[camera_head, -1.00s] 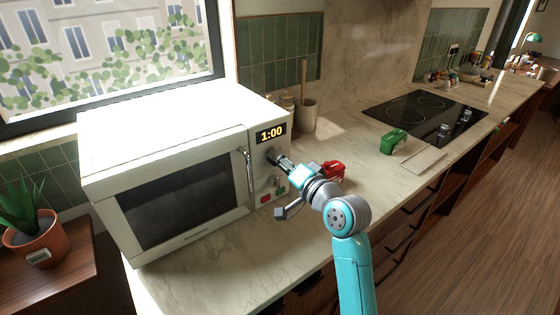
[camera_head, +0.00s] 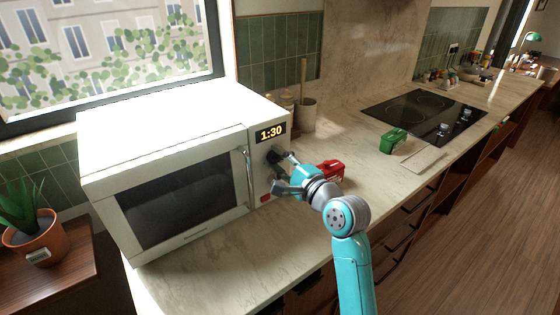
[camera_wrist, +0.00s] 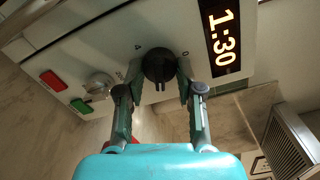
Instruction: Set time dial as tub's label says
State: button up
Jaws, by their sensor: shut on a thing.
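The white microwave (camera_head: 160,140) stands on the counter with its display (camera_head: 270,133) reading 1:30. The display also shows in the wrist view (camera_wrist: 225,38). The black time dial (camera_wrist: 158,65) is on the control panel beside the display. In the head view the dial (camera_head: 273,156) is partly covered by my gripper (camera_head: 281,159). My gripper (camera_wrist: 160,76) is shut on the dial, with one finger on each side. A red tub-like container (camera_head: 331,167) is partly behind my gripper, and a green one (camera_head: 393,140) stands farther right. I cannot read a label on either.
A red button (camera_wrist: 53,80), a green button (camera_wrist: 82,106) and a metal knob (camera_wrist: 98,85) sit on the panel near the dial. The door handle (camera_head: 249,178) is left of my gripper. A utensil crock (camera_head: 306,115) stands behind. A cooktop (camera_head: 425,115) lies right.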

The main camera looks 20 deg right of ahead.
jog(key=shift+m, duration=0.9)
jog(key=shift+f, duration=0.1)
jog(key=o, duration=1.1)
jog(key=shift+o, duration=0.2)
jog(key=v, duration=1.2)
